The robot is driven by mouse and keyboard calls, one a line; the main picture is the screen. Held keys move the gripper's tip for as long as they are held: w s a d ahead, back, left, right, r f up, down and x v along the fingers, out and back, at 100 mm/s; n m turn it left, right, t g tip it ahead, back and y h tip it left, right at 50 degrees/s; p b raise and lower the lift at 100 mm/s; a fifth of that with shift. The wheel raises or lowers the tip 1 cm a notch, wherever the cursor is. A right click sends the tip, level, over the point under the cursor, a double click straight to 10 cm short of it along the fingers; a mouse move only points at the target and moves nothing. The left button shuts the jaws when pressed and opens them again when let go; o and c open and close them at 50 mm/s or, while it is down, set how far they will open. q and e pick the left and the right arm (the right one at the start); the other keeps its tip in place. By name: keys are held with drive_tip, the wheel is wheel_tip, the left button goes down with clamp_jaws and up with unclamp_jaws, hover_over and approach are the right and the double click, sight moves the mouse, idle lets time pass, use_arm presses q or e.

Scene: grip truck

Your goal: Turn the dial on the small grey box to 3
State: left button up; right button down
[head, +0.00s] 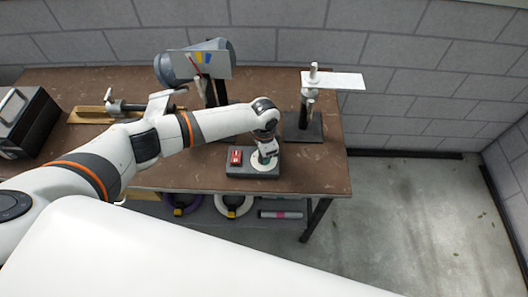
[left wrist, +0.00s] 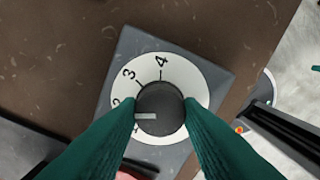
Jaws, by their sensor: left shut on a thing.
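The small grey box (head: 240,173) sits near the front edge of the brown table in the head view. It fills the middle of the left wrist view (left wrist: 215,75), with a white dial plate (left wrist: 197,85) numbered around a dark round knob (left wrist: 162,97). The 4 and 3 are readable; the 2 is partly covered by a finger. The knob's pale pointer mark (left wrist: 146,116) points left, a little below the 2. My left gripper (left wrist: 160,104) is shut on the knob, a green finger on each side; in the head view it (head: 266,154) reaches down onto the box. My right gripper is not in view.
A red part (head: 236,158) sits on the box's left side. A stand with a white plate (head: 335,81) is behind to the right, and a grey cylinder device (head: 190,66) behind to the left. A dark case (head: 25,122) stands far left.

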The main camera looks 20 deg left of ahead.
use_arm(q)
drive_tip(key=m, duration=0.4)
drive_tip(key=shift+m, duration=0.3)
drive_tip(key=m, duration=0.4)
drive_tip(key=shift+m, duration=0.3)
drive_tip(key=shift+r, duration=0.1)
drive_tip(key=o, duration=1)
wheel_tip(320, 180, up, 12)
drive_tip(key=b, duration=0.3)
